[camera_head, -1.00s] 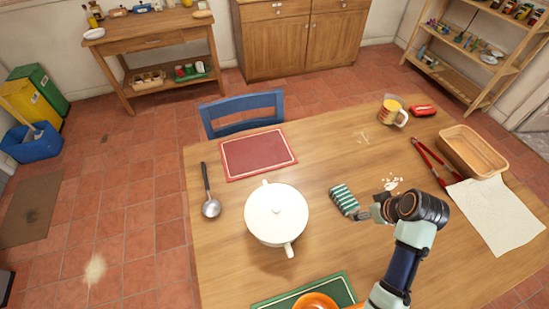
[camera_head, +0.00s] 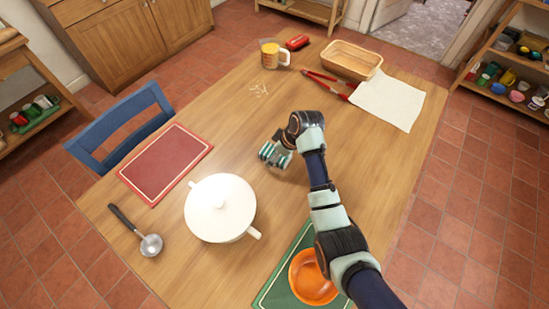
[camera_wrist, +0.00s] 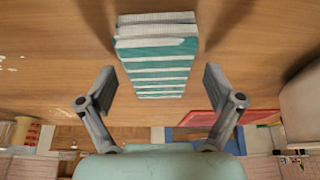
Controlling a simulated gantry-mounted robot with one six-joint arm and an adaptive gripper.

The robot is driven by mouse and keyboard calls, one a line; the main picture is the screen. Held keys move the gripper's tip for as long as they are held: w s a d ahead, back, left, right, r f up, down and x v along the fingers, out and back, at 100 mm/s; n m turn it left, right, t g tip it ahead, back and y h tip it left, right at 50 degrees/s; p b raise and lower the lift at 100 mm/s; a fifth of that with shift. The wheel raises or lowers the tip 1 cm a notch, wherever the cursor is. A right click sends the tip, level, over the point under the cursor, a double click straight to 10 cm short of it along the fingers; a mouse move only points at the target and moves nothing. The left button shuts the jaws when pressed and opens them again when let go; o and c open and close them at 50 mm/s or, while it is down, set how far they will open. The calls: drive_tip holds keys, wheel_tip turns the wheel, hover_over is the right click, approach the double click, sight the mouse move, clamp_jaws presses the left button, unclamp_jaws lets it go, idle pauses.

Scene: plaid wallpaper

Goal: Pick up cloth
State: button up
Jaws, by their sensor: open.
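The cloth (camera_head: 267,152) is a folded, green-and-white striped block on the wooden table. In the head view, it lies right of the white pot and is partly hidden by my gripper (camera_head: 279,148). In the wrist view, the cloth (camera_wrist: 155,75) is in the upper middle, its lower end between the two fingers. My gripper (camera_wrist: 159,72) is open, with a finger on each side of the cloth and a visible gap to each. I cannot tell the exact height of the fingers over the table.
A white lidded pot (camera_head: 219,205) stands close on the left. An orange bowl (camera_head: 312,280) on a green mat (camera_head: 272,291) is at the near edge. Red-handled tool (camera_head: 325,82), basket (camera_head: 352,60), white sheet (camera_head: 390,101) and measuring cup (camera_head: 270,57) are farther back. White crumbs (camera_head: 259,90) lie near the cup.

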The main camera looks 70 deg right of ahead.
drive_tip(key=shift+w+f, duration=0.15)
drive_tip(key=shift+c, duration=0.2)
drive_tip(key=c, duration=1.2)
wheel_tip(320, 180, up, 20)
drive_tip(key=p, duration=0.6)
drive_tip(key=shift+p, duration=0.4)
